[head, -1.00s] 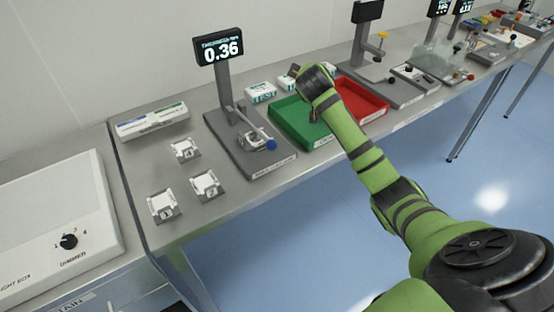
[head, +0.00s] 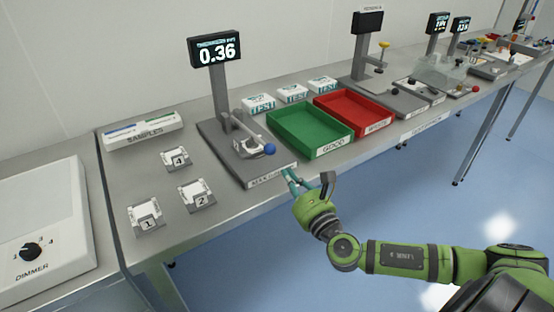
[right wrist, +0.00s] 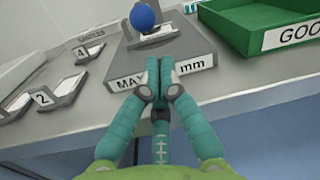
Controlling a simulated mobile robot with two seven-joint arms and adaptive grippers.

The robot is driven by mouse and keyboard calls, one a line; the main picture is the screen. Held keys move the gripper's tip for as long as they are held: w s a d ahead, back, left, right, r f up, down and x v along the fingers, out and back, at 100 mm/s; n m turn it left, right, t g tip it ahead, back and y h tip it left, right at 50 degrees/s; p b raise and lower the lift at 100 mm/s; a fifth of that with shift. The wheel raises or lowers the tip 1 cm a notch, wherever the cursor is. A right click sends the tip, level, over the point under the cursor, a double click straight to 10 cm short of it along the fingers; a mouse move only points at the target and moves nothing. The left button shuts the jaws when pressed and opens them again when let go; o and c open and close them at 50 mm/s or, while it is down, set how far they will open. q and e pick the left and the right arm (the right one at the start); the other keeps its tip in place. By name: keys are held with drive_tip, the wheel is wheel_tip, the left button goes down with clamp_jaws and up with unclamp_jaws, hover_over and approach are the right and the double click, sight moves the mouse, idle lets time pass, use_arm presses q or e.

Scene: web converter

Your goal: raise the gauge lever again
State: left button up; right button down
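The gauge (head: 235,148) is a grey stand on a base plate. Its display (head: 215,50) reads 0.36. The gauge lever, with a blue ball knob (head: 270,149), points toward the front right and slopes down, the knob low over the base. The knob also shows at the top of the right wrist view (right wrist: 142,17). My right gripper (head: 288,173) is at the table's front edge, just in front of the base's label plate and apart from the knob. In the right wrist view its teal fingertips (right wrist: 158,66) are together, with nothing seen between them. My left gripper is out of view.
A green tray (head: 318,151) marked GOOD stands right of the gauge, with a red tray (head: 372,130) beyond it. Numbered sample holders (head: 198,196) and a samples rack (head: 143,131) are on the left. White TEST boxes (head: 292,92) stand behind the trays.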

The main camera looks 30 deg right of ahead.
sight(277, 168)
drive_tip(key=w, duration=0.4)
drive_tip(key=w+p, duration=0.1)
drive_tip(key=w, duration=0.2)
drive_tip(key=shift+d+r, duration=0.3)
drive_tip(key=shift+r+p, duration=0.35)
drive_tip(key=shift+p, duration=0.05)
